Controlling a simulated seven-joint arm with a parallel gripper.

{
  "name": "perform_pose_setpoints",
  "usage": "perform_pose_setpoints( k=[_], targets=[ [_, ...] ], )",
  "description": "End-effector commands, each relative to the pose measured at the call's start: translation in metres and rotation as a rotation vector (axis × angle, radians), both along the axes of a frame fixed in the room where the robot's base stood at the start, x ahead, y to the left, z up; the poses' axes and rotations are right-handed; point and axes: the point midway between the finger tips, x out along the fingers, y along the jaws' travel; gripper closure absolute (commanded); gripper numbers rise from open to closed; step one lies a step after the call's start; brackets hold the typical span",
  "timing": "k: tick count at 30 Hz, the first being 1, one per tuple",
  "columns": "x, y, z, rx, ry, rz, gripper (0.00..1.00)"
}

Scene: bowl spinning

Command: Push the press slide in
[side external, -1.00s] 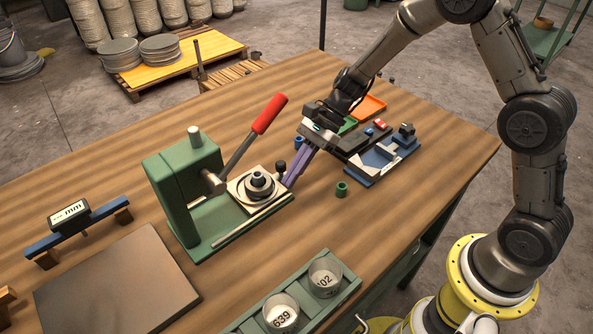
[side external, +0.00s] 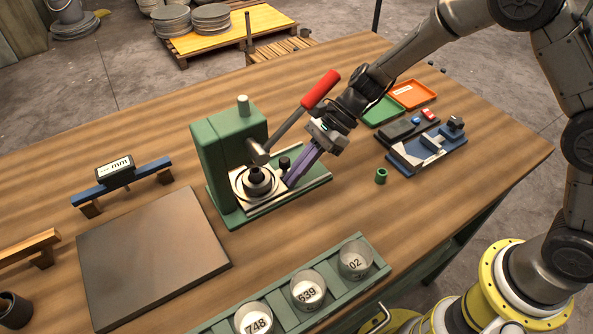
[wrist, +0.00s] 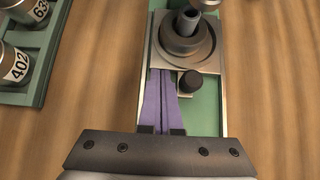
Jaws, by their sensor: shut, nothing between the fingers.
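The green press (side external: 228,150) stands on the table with its red-handled lever (side external: 320,90) raised to the right. Its press slide (side external: 238,196) is a pale metal plate on the green base, carrying a dark round die (side external: 258,182) close to the press column. A black knob (side external: 284,162) stands at the slide's outer end; it also shows in the wrist view (wrist: 190,82). My gripper (side external: 292,181) has purple fingers, shut and empty, angled down to the slide's outer edge beside the knob. In the wrist view, the fingertips (wrist: 161,72) appear to meet the plate's near edge.
A green rack (side external: 215,326) of numbered cups stands at the front. A grey plate (side external: 155,255) and a gauge on a blue bar (side external: 115,172) lie left. A small green ring (side external: 381,176), a blue fixture (side external: 440,150) and trays (side external: 413,94) lie right.

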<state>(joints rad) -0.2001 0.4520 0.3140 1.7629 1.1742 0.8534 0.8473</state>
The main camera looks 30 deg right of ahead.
Motion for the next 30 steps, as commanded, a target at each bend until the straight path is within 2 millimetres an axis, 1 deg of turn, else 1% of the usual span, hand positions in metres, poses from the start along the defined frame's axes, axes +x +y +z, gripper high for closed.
perform_pose_setpoints(
  k=[5,6,12,18,21,26,29,30],
  targets=[
    [0.001,-0.030,0.000,-0.003,-0.001,-0.007,1.00],
    [0.001,-0.039,0.000,-0.004,-0.001,-0.007,1.00],
    [0.001,-0.072,0.032,-0.004,-0.007,-0.004,1.00],
    [0.001,-0.097,0.058,-0.006,-0.006,-0.005,1.00],
    [0.001,-0.105,0.065,-0.006,-0.005,-0.004,1.00],
    [0.000,-0.109,0.077,-0.006,-0.018,0.001,1.00],
    [0.000,-0.108,0.103,-0.010,-0.080,0.005,1.00],
    [-0.004,-0.107,0.117,-0.015,-0.112,0.010,1.00]
  ],
)
